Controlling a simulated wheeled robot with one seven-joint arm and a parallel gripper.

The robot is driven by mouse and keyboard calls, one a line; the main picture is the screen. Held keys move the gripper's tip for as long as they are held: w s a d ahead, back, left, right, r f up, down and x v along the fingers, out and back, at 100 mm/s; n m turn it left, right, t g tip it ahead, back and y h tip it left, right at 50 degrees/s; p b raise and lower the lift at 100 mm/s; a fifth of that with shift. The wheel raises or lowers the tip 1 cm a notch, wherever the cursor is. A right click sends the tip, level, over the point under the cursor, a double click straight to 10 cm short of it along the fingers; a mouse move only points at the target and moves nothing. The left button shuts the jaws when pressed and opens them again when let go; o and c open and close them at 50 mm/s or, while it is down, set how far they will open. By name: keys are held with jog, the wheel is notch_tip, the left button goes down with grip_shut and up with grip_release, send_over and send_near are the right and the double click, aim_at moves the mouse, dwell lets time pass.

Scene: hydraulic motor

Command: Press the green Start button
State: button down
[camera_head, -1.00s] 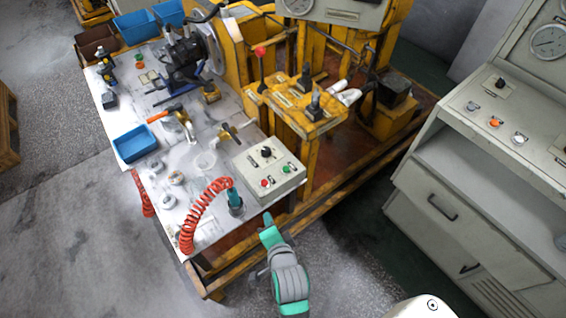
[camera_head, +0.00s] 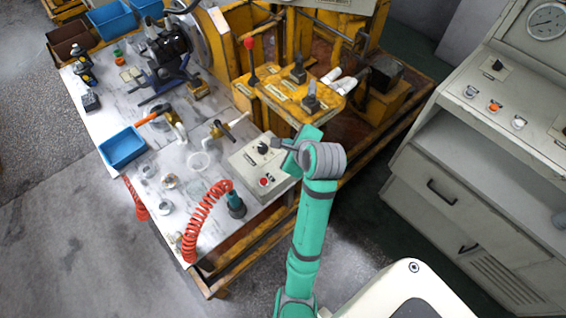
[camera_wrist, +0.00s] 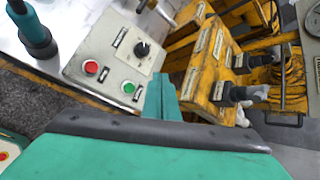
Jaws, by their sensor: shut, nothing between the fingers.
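The green Start button (camera_wrist: 129,87) sits on a light grey control box (camera_wrist: 88,54), next to a red button (camera_wrist: 91,67) and below a black knob (camera_wrist: 142,49). In the head view the box (camera_head: 245,160) is at the right edge of the workbench, with the red button (camera_head: 264,182) showing. The green button is hidden there behind my arm. My gripper (camera_wrist: 161,95) is shut and empty. In the wrist view its tip is just right of the green button, and no contact can be made out. In the head view my gripper (camera_head: 285,145) is over the box's right side.
A coiled red hose (camera_head: 207,210) with a teal tool (camera_head: 236,205) is left of the box. Yellow lever machinery (camera_head: 290,100) stands behind it. A grey cabinet (camera_head: 440,190) is at right. A blue bin (camera_head: 122,148) sits on the bench's left side.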

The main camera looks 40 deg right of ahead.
jog(key=shift+f, duration=4.4)
jog(key=shift+f, duration=0.1)
jog(key=shift+f, duration=0.35)
jog(key=shift+f, duration=0.35)
jog(key=shift+r, duration=0.8)
jog(key=shift+r, duration=0.1)
